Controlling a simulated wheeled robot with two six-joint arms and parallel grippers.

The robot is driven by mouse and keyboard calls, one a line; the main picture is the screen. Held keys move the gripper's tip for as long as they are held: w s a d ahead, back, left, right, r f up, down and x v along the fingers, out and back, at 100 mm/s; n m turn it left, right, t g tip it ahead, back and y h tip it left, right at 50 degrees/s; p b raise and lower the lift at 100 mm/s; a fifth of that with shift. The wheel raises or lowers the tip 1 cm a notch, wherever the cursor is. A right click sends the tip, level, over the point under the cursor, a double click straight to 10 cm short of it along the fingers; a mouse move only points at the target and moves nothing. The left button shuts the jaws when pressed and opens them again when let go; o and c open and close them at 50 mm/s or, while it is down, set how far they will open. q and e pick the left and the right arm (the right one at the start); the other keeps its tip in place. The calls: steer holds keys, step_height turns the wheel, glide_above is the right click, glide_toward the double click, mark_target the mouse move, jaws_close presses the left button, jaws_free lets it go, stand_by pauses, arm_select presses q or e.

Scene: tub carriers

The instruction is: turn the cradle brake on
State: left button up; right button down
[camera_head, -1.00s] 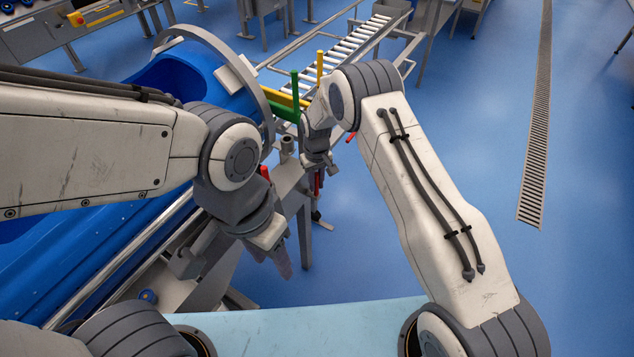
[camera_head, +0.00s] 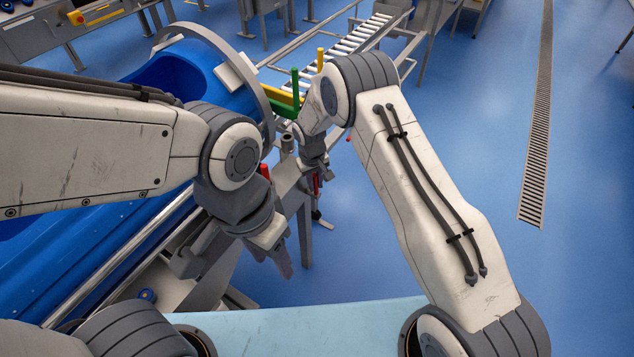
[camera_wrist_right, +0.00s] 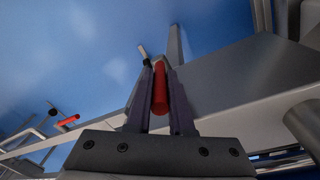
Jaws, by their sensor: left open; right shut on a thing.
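The cradle holds a long blue tub (camera_head: 190,72) inside a grey ring (camera_head: 262,100), at the left of the head view. My right gripper (camera_head: 314,172) is beside the cradle's grey frame, shut on a red handle (camera_wrist_right: 159,92). In the right wrist view the handle stands between the two dark fingers. Part of that red handle shows below the gripper in the head view (camera_head: 316,184). Whether it is the brake lever's grip is not certain. My left gripper (camera_head: 272,258) is open and empty, in front of the frame.
Another red handle (camera_wrist_right: 68,120) stands apart at the left of the right wrist view. Green (camera_head: 295,80) and yellow (camera_head: 320,60) posts stand by a roller conveyor (camera_head: 350,42) behind the cradle. The blue floor at right is clear, with a drain grating (camera_head: 537,150).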

mark_target(316, 195)
steer(key=shift+s+a+f+t+h+b, duration=0.3)
steer(key=shift+s+t+h+b, duration=0.3)
steer(key=shift+b, duration=2.5)
steer(key=shift+s+a+f+t+h+b, duration=0.35)
steer(key=shift+t+b, duration=0.45)
steer(key=shift+b, duration=2.3)
steer(key=shift+s+a+f+t+h+b, duration=0.35)
steer(key=shift+t+h+b, duration=0.3)
steer(key=shift+b, duration=2.45)
steer(key=shift+s+r+t+b, duration=0.15)
steer(key=shift+r+t+b, duration=0.1)
steer(key=shift+b, duration=0.7)
steer(key=c, duration=0.8)
jaws_free()
steer(key=shift+r, duration=0.1)
steer(key=p+v, duration=0.2)
steer(key=v, duration=0.8)
steer(key=shift+s+a+r, duration=0.15)
steer(key=shift+s, duration=0.05)
